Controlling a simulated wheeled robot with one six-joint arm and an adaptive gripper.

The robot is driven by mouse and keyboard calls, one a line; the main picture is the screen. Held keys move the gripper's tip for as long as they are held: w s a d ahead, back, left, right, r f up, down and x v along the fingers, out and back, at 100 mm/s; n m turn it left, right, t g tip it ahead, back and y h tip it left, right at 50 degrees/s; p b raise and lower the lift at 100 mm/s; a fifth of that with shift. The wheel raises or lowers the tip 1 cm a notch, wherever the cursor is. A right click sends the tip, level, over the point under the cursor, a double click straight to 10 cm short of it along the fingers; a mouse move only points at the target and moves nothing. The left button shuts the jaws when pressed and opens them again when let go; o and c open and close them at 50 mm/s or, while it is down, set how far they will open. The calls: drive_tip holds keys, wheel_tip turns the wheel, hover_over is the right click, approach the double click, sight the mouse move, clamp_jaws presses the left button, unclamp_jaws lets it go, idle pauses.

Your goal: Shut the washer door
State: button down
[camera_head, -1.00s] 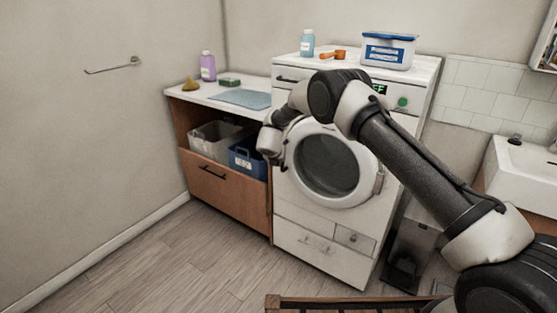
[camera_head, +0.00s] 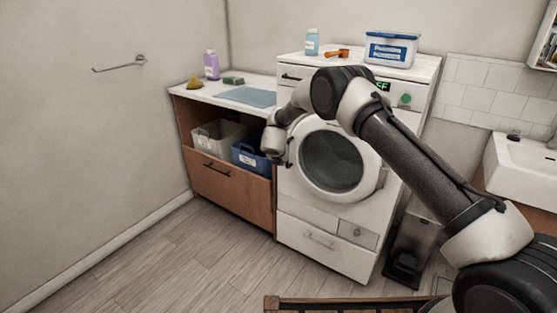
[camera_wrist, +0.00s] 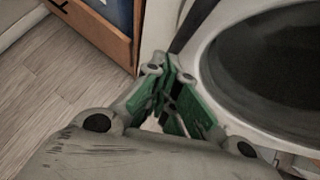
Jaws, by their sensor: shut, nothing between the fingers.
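The washer (camera_head: 300,215) is white and stands in the middle of the head view. Its round door (camera_head: 306,181), a white ring around dark glass, lies against or very near the front panel; I cannot tell whether it is latched. A small handle (camera_head: 381,181) is on the ring's right side. My gripper (camera_head: 284,160) is just left of the door, partly hidden behind my wrist. In the wrist view my gripper (camera_wrist: 168,65) has its green-sided fingers together and empty, beside the left edge of the door ring (camera_wrist: 207,75). Contact between them is unclear.
A wooden cabinet (camera_head: 225,196) with bins (camera_head: 213,136) adjoins the washer's left side. A blue-white tub (camera_head: 390,50), a bottle (camera_head: 312,42) and an orange scoop (camera_head: 338,53) sit on top. A pedal bin (camera_head: 405,262) stands right, below the sink (camera_head: 525,175). The left floor is clear.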

drive_tip(key=s+a+r+n+g+y, duration=0.1)
drive_tip(key=s+a+r+n+y, duration=0.25)
drive_tip(key=s+n, duration=0.55)
drive_tip(key=s+a+r+n+g+y, duration=0.2)
drive_tip(key=s+a+r+n+y, duration=0.15)
drive_tip(key=s+n, duration=0.6)
drive_tip(key=s+d+r+n+h, duration=0.2)
drive_tip(key=s+d+r+n, duration=0.4)
drive_tip(key=s+d+r, duration=0.3)
drive_tip(key=s+d+r+n+g+h, duration=0.1)
drive_tip(key=s+d+r+n, duration=0.5)
drive_tip(key=s+d, duration=1.1)
drive_tip(key=s+d+r+n+h, duration=0.2)
drive_tip(key=s+d+r+n, duration=0.5)
drive_tip(key=s+d+r, duration=0.6)
drive_tip(key=d, duration=0.4)
drive_tip(key=shift+s+d+r+g+h, duration=0.25)
drive_tip(key=shift+s+d+g+h, duration=0.05)
drive_tip(key=shift+d+h, duration=0.1)
